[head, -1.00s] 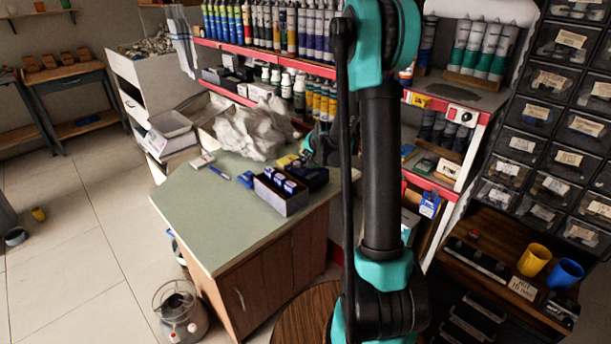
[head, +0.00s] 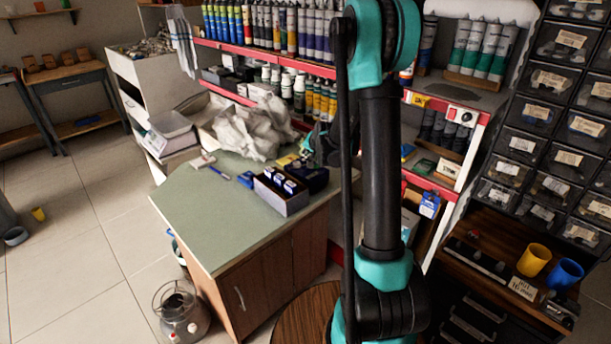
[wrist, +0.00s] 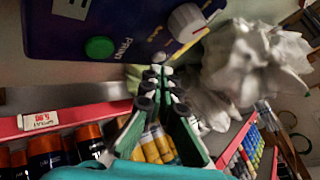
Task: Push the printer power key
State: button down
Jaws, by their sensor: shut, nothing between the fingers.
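The printer is a dark blue box (wrist: 60,25) at the upper left of the wrist view. Its face carries a round green button (wrist: 99,48) beside the word PRINT and a white knob (wrist: 187,23). Other lettering near the knob is too small to read, and I cannot pick out a key marked power. My gripper (wrist: 157,78) is shut and empty, its tips just below the printer's face, between button and knob; I cannot tell whether they touch it. In the head view the dark printer (head: 312,178) stands on the counter, and my gripper is mostly hidden behind my arm.
The green counter (head: 215,215) has a grey box of small blue packs (head: 278,192) in front of the printer. Crumpled white plastic (head: 250,130) lies behind, also close to my gripper in the wrist view (wrist: 255,65). Red-edged shelves of bottles (head: 280,62) stand behind.

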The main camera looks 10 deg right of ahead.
jog(key=shift+r, duration=3.05)
jog(key=shift+s, duration=0.35)
jog(key=s+d+f+n+g+h, duration=0.1)
jog(key=s+f+n+g, duration=0.1)
jog(key=s, duration=1.7)
jog(key=s+d+f+n+g+h, duration=0.1)
jog(key=s+f+n, duration=0.3)
jog(key=s, duration=1.5)
jog(key=shift+s+d+f+g, duration=0.15)
jog(key=shift+s+d+g, duration=0.25)
jog(key=shift+g, duration=0.4)
